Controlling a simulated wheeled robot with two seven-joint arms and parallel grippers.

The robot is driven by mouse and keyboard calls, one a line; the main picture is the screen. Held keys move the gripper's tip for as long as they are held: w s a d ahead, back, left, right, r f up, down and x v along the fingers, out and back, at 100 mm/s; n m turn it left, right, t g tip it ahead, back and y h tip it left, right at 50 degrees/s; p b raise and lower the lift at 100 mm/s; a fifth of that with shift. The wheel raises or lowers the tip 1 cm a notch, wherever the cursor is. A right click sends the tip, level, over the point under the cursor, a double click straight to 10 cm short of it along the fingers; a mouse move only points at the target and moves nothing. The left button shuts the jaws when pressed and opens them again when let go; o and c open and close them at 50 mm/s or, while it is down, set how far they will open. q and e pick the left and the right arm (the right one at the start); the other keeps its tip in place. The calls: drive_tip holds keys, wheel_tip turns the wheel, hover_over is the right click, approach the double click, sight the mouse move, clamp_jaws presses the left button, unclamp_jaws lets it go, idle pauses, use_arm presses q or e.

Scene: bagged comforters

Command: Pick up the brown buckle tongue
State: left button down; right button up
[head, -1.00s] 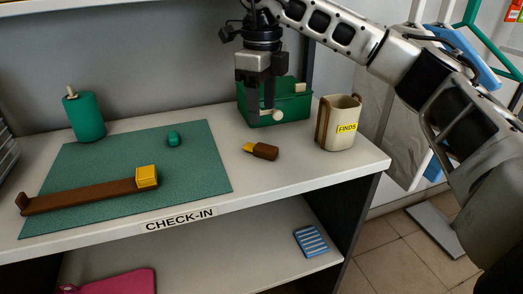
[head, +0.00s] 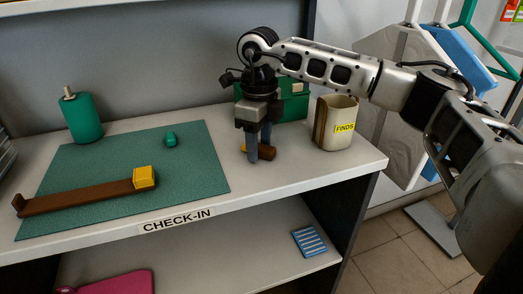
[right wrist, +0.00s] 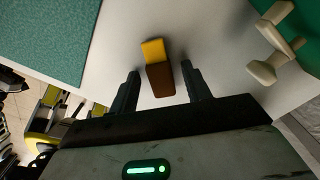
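The brown buckle tongue (head: 268,153) is a small brown block with a yellow end, lying on the white counter. It also shows in the right wrist view (right wrist: 159,78). My right gripper (head: 259,150) is low over it, pointing down. In the right wrist view, its fingers (right wrist: 160,90) are open on either side of the tongue's brown part, with gaps between. Whether the fingertips touch the counter cannot be told. In the head view the fingers partly hide the tongue. My left gripper is not in view.
A green box (head: 293,107) stands behind my right gripper, and a FINDS cup (head: 335,137) stands right of it. Left on the counter are a green mat (head: 195,170), a brown bar (head: 85,195) with a yellow block (head: 144,177), a green knob (head: 170,139) and a green canister (head: 83,120).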

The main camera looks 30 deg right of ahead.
drive_tip(key=c, duration=0.9)
drive_tip(key=shift+r, duration=0.15)
